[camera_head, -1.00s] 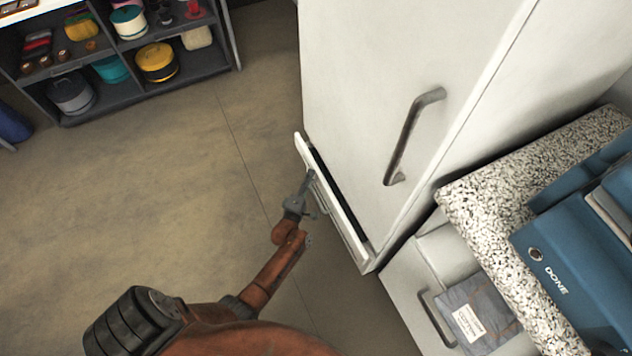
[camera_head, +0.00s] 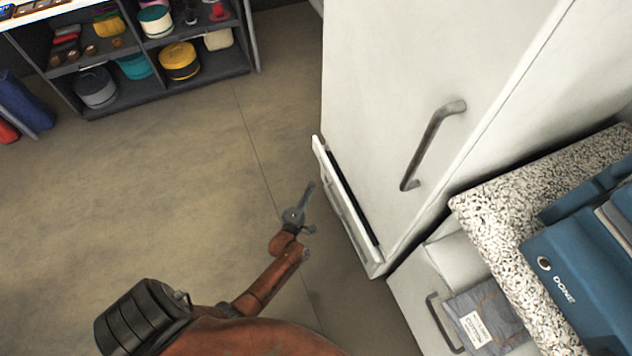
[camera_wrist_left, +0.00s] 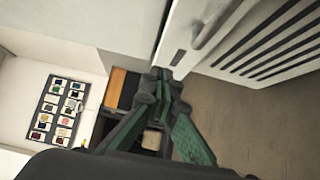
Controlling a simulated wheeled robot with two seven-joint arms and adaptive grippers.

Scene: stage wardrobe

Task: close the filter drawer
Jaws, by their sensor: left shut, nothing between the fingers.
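The filter drawer (camera_head: 349,215) is a low white front at the base of the tall white cabinet (camera_head: 400,90). A dark gap shows between its front and the cabinet, so it stands a little open. My left gripper (camera_head: 309,188) is shut and empty, to the left of the drawer front and apart from it in the head view. In the left wrist view the closed fingers (camera_wrist_left: 160,76) appear by a white slotted panel with a handle (camera_wrist_left: 207,28). My right gripper is not in view.
A dark shelf unit (camera_head: 255,55) with hats stands at the back left. A speckled countertop (camera_head: 490,215) with blue boxes (camera_head: 590,275) is at the right, above an open drawer holding grey cloth (camera_head: 485,322).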

